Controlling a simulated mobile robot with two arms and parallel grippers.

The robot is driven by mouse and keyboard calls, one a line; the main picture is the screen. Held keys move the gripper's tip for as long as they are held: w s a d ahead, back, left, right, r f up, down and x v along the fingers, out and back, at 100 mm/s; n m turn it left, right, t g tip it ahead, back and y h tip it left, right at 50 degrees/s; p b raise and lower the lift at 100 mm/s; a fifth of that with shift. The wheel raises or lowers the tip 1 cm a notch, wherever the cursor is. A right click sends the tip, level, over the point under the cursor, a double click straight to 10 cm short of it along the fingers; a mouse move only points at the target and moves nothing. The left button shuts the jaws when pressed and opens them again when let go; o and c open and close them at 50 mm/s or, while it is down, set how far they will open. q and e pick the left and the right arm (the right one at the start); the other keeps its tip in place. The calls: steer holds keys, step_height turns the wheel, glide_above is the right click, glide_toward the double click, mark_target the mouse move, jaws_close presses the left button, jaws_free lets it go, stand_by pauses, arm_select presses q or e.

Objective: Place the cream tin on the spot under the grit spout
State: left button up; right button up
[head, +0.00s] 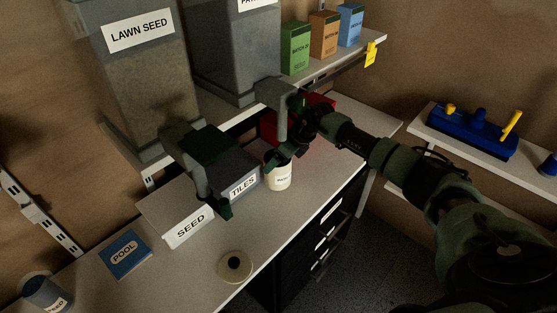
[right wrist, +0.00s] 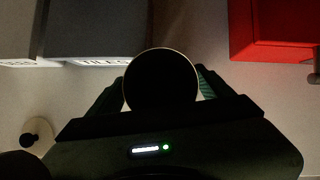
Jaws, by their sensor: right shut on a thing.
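The cream tin (head: 278,178) is upright, with an open top and a dark inside. It also shows from above in the right wrist view (right wrist: 160,82), between my fingers. My right gripper (head: 283,157) is shut on the tin from behind its rim. In the head view the tin appears just below the grey spout (head: 282,125) of the second hopper (head: 232,60), whose label is cut off by the top edge. I cannot tell if the tin touches the bench or is centred under the spout. The spot itself is not visible. My left gripper is not in view.
A SEED box (head: 190,232) and a TILES box (head: 243,187) stand left of the tin. A red box (head: 318,103) is behind it, also in the right wrist view (right wrist: 272,28). A round lid (head: 235,266) lies near the front. The LAWN SEED hopper (head: 140,80) has its own spout.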

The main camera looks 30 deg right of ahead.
steer(key=shift+f, duration=0.7)
steer(key=shift+s+d, duration=0.1)
steer(key=o, duration=1.8)
steer(key=shift+f, duration=0.2)
steer(key=shift+o, duration=1.1)
steer(key=shift+r, duration=0.2)
